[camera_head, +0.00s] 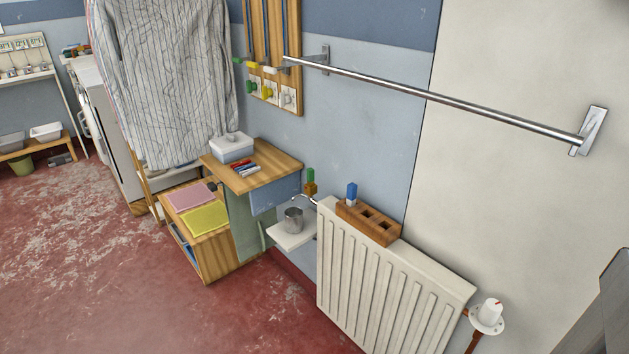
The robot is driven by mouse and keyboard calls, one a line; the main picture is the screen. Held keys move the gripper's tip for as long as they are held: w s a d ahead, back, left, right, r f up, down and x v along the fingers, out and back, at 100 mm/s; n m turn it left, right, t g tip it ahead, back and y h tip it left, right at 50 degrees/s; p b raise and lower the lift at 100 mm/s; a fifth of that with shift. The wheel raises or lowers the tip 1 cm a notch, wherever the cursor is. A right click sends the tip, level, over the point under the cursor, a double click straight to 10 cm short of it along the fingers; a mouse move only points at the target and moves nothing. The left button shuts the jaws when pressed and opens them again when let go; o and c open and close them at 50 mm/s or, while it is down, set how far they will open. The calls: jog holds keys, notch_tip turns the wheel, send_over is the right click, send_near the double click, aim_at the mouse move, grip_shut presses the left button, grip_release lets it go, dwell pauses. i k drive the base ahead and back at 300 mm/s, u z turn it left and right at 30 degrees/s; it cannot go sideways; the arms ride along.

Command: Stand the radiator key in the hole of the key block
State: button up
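A wooden block with square dark holes, which looks like the key block (384,236), lies on top of the white radiator. A blue-topped piece (351,192) stands upright at its left end. At the radiator's upper left corner, a small piece with a green top and a brass-coloured lower part (310,182) stands upright; it looks like the radiator key. It is apart from the block, and whether it sits on a valve is too small to tell. My gripper is not in view.
The radiator (385,290) stands against the wall, with a white valve knob (489,312) at its right. A steel rail (440,98) runs above. A metal cup (293,220) stands on a small white shelf (291,239) left of the radiator. The red floor in front is open.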

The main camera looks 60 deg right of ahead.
aim_at(377, 227)
jog(key=u, duration=0.05)
jog(key=i, duration=0.95)
jog(key=z, duration=0.05)
